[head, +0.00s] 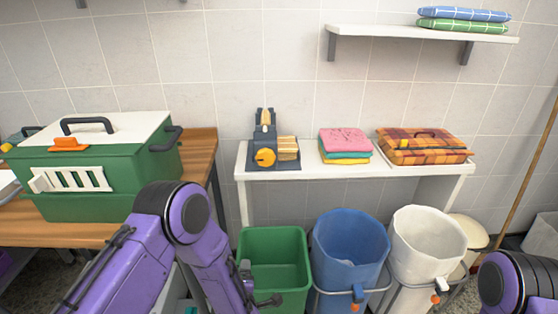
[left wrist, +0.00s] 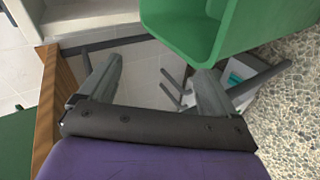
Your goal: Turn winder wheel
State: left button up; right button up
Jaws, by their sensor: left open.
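The winder (head: 263,138), a dark grey device with an orange wheel (head: 265,157) on its front, stands on the left part of the white shelf table. A tan roll or block sits at its right side. My left gripper (head: 258,285) is low in the head view, beside the green bin and well below the winder. In the left wrist view my left gripper (left wrist: 155,85) has its two fingers spread wide with nothing between them. The winder does not show in the left wrist view. My right gripper is not in view; only part of my right arm shows at lower right.
A green bin (head: 273,252), a blue bin (head: 350,240) and a white bin (head: 428,238) stand before the white table (head: 310,172). Folded cloths (head: 345,143) and a plaid case (head: 423,146) lie on it. A green kennel (head: 100,165) stands on the wooden table at left.

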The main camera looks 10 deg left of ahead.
pick_arm(q)
jog(key=w+d+r+n+t+y, duration=0.1)
jog(key=w+d+r+n+t, duration=0.25)
jog(key=w+r+n, duration=0.45)
jog(key=n+y, duration=0.5)
jog(key=n, duration=0.8)
send_near(267, 159)
jog(key=p+x, duration=0.2)
jog(key=x, duration=0.6)
jog(key=shift+w+a+p, duration=0.15)
jog(key=shift+a+p, duration=0.05)
jog(key=shift+p, duration=0.1)
jog(key=shift+w+a, duration=0.2)
jog(key=shift+w, duration=0.1)
